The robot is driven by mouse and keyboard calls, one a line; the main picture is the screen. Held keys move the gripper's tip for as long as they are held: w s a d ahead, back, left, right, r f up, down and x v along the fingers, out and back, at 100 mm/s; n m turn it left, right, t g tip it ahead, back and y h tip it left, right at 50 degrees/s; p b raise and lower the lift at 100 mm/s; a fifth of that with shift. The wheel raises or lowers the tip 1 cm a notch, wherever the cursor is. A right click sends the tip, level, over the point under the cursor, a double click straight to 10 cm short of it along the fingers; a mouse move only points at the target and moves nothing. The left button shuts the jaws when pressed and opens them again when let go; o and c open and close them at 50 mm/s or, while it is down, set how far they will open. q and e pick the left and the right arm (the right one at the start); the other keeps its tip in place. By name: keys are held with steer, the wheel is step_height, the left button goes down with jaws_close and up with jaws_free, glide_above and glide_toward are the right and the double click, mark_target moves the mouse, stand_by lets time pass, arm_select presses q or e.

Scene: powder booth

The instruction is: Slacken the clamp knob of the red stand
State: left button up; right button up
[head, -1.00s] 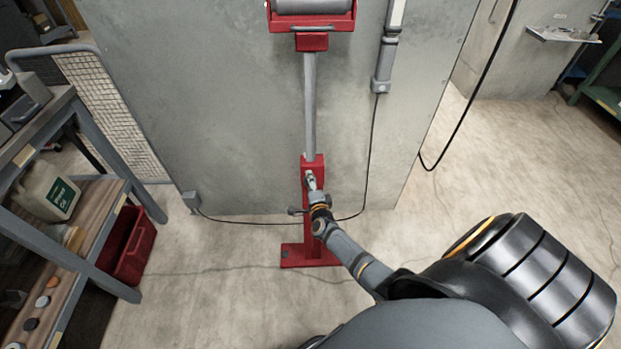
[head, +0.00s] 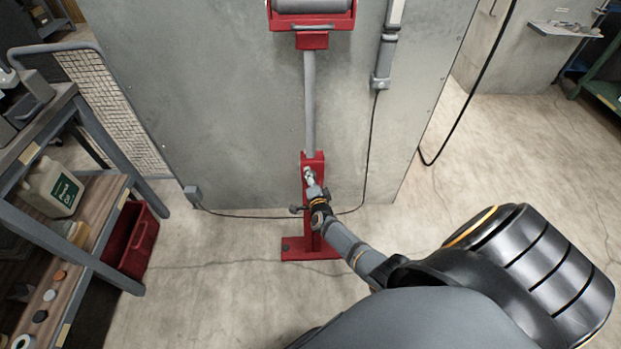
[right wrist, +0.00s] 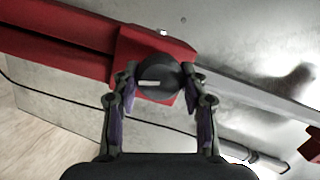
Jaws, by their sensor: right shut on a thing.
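The red stand (head: 313,230) stands upright on the floor before a grey panel, with a grey post (head: 310,105) rising from its red sleeve to a red roller head (head: 311,18). The clamp knob (right wrist: 158,83) is dark and round with a pale bar mark, on the red sleeve (right wrist: 130,60) in the right wrist view. My right gripper (right wrist: 160,95) is shut on the knob, one finger on each side. In the head view my right gripper (head: 310,180) covers the knob at the sleeve. My left gripper is not in view.
A shelf rack (head: 105,190) with a jug (head: 52,190) stands at the left, a red bin (head: 135,240) beside it. A black cable (head: 270,217) runs along the panel (head: 230,100) behind the stand. The floor at the right is clear.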

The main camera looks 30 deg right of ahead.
steer(key=o, duration=1.2)
steer(key=shift+c, duration=0.2)
steer(key=v, duration=1.2)
steer(key=shift+f, duration=0.1)
